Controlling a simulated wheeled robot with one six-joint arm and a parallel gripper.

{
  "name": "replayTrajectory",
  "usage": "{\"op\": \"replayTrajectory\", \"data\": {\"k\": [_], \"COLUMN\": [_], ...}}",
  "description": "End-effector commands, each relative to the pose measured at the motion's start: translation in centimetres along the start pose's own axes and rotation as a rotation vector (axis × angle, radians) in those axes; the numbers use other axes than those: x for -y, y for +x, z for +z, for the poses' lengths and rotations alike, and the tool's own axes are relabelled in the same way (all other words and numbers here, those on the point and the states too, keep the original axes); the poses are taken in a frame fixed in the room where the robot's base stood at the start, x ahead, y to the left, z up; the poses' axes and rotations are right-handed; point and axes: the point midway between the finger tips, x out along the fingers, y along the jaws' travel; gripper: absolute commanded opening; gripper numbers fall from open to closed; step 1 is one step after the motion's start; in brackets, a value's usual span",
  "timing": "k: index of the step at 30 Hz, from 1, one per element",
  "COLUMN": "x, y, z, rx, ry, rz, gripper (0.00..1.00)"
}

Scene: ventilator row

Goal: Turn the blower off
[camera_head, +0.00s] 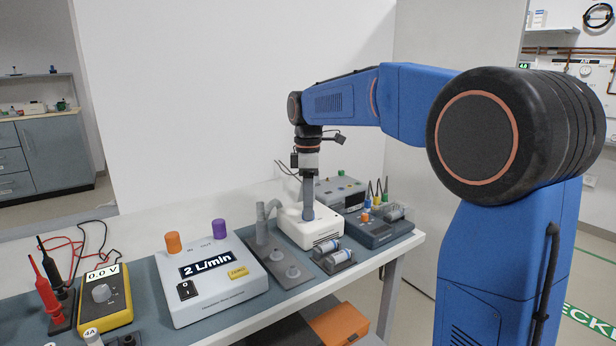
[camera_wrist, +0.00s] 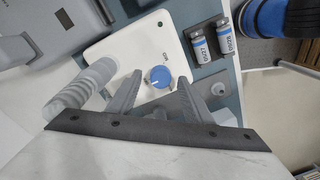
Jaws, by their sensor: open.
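The blower looks to be the white box (camera_head: 318,232) towards the right of the bench in the head view, with a ribbed grey hose beside it. In the wrist view its white top (camera_wrist: 120,52) carries a round blue knob (camera_wrist: 160,77) with a pale pointer line and a small dark marking beyond it, too small to read surely. My gripper (camera_head: 308,212) points down over the box. In the wrist view my gripper (camera_wrist: 160,88) is open, with one finger on each side of the knob and nothing held. I cannot tell whether the fingers touch the knob.
A flow meter box (camera_head: 212,277) reading 2 L/min and a yellow multimeter (camera_head: 104,300) stand to the left. Labelled cylinders (camera_wrist: 199,46) sit close beside the box. A dark grey device (camera_head: 378,230) stands to its right. An orange bin (camera_head: 340,325) is below the bench.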

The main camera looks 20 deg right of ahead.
Motion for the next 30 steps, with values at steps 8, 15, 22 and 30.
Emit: {"op": "replayTrajectory", "data": {"k": [8, 15, 22, 30], "x": [-0.1, -0.1, -0.1, 0.0], "y": [-4.9, -9.7, -13.8, -16.4], "z": [0.0, 0.0, 0.0, 0.0], "rx": [-0.001, -0.001, -0.001, 0.000], "ry": [0.000, 0.000, 0.000, 0.000], "rz": [0.003, 0.002, 0.002, 0.001], "gripper": [0.46, 0.46, 0.46, 0.46]}}
